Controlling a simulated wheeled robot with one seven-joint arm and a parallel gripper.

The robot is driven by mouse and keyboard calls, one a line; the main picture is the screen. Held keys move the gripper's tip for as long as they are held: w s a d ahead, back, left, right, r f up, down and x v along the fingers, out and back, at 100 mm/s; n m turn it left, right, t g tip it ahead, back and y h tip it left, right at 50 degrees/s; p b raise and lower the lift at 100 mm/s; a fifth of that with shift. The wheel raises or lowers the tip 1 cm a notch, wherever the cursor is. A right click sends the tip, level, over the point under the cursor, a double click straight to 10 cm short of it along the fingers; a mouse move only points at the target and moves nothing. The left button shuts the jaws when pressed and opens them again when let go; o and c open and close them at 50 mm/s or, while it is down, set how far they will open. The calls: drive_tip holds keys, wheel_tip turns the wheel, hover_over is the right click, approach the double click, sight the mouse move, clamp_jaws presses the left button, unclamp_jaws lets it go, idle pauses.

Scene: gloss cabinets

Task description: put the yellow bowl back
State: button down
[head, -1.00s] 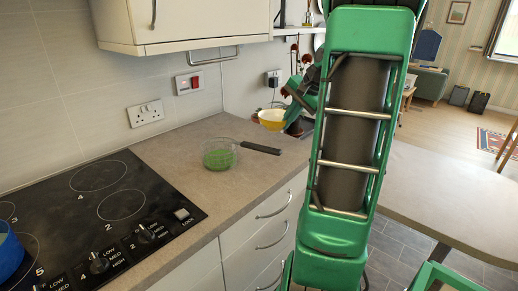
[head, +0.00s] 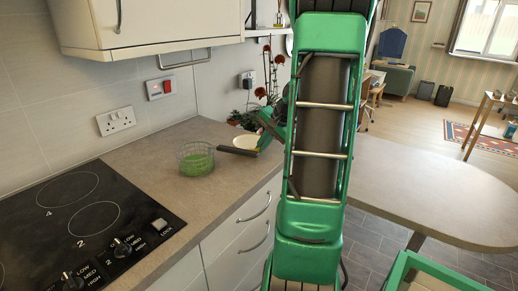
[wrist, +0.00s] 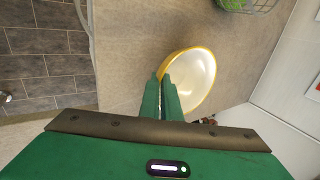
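The yellow bowl (wrist: 190,80) shows its pale inside and yellow rim in the wrist view. My gripper (wrist: 164,85) has its two green fingers close together at the bowl's left rim, pinching it.
A black hob (head: 85,220) is at the left, a wall cabinet (head: 150,22) above. A plant (head: 242,119) stands behind. A rounded worktop (head: 430,190) at the right is clear.

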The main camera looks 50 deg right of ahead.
drive_tip(key=c, duration=2)
unclamp_jaws()
drive_tip(key=v, duration=1.2)
